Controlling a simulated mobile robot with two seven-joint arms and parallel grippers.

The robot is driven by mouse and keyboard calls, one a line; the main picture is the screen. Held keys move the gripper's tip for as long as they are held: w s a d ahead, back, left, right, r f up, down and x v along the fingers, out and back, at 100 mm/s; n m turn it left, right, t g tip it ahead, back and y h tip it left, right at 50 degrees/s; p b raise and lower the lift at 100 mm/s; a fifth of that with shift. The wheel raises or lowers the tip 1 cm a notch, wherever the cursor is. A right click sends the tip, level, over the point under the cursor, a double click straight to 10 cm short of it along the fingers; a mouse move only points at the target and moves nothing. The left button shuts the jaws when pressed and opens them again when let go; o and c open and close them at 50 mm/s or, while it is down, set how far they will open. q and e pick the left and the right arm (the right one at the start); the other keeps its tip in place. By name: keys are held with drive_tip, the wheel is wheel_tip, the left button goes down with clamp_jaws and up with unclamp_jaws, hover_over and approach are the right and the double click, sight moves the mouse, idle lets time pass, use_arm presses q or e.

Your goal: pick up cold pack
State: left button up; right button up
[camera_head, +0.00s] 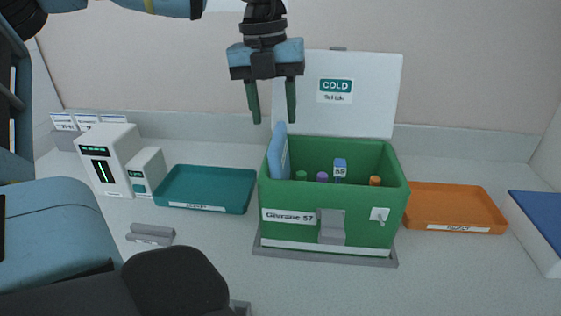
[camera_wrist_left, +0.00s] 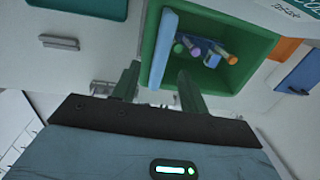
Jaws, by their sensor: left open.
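The cold pack (camera_head: 279,152) is a light blue slab standing upright inside the left end of the green cooler box (camera_head: 330,215). Its top sticks up above the box rim. My left gripper (camera_head: 272,116) is open and empty, pointing down, with its fingertips just above the pack's top edge. In the left wrist view the pack (camera_wrist_left: 163,48) appears beyond the gap between the fingers (camera_wrist_left: 158,84), and no contact shows. The lower part of the pack is hidden by the box walls. My right gripper is not in view.
Several capped tubes (camera_head: 322,177) stand in the box, whose white lid (camera_head: 372,85) is open behind. A teal tray (camera_head: 207,187) lies left, an orange tray (camera_head: 455,206) right. White devices (camera_head: 110,157) stand at the left. The space above the box is otherwise clear.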

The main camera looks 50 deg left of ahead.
sight(277, 134)
use_arm(q)
drive_tip(key=shift+w+d+f+p, duration=0.1)
drive_tip(key=shift+w+f+p, duration=0.1)
drive_tip(key=shift+f, duration=1.3)
drive_tip(key=shift+w+d+f+p, duration=0.1)
drive_tip(key=shift+f+p, duration=0.05)
drive_tip(key=shift+f, duration=1.35)
clamp_jaws()
